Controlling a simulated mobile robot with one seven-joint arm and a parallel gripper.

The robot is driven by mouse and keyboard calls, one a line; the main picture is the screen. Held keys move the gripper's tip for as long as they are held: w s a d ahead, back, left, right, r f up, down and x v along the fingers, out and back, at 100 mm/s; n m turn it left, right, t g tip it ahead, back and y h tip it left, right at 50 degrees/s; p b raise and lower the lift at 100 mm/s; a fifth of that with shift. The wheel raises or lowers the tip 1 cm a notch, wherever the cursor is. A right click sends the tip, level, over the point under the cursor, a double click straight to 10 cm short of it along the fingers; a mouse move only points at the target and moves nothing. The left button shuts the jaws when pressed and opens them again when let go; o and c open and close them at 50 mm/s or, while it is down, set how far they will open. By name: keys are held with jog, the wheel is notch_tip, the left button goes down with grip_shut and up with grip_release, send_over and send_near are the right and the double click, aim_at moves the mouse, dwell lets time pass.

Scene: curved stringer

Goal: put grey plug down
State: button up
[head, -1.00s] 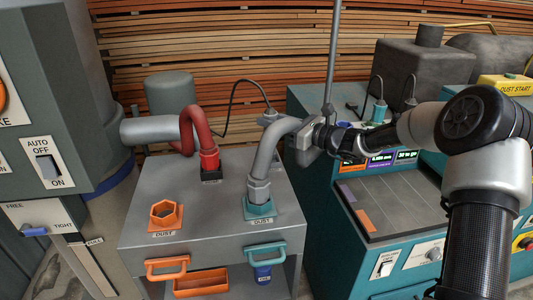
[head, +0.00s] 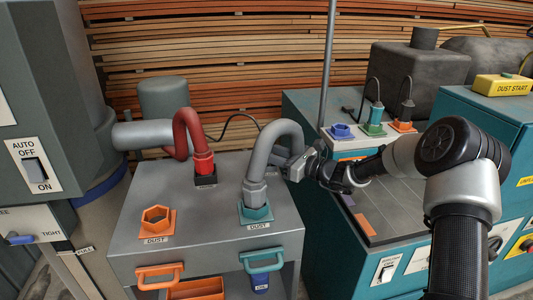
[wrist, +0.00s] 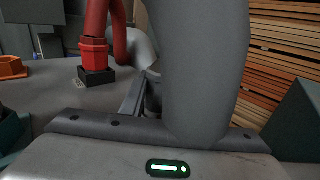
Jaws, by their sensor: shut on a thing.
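My gripper (head: 285,162) is at the right of the large grey curved hose (head: 257,165), above the back right of the grey cabinet top (head: 185,230). Its fingertips reach in behind the hose. The grey plug is hidden behind the hose in the head view; only its black cable (head: 236,115) shows, running down behind the hose. In the wrist view the grey hose (wrist: 200,60) fills the middle, and part of a dark finger (wrist: 133,97) shows left of it. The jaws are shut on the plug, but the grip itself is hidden.
The hose stands in a teal DUST socket (head: 254,212). A red hose (head: 188,135) stands at the back left. An empty orange DUST ring (head: 156,219) is at front left. At right, a blue socket (head: 341,131) is empty, beside plugs in green and orange sockets.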

jog(key=o, duration=1.1)
jog(key=p+v, duration=0.2)
jog(key=v, duration=1)
jog(key=shift+r, duration=0.1)
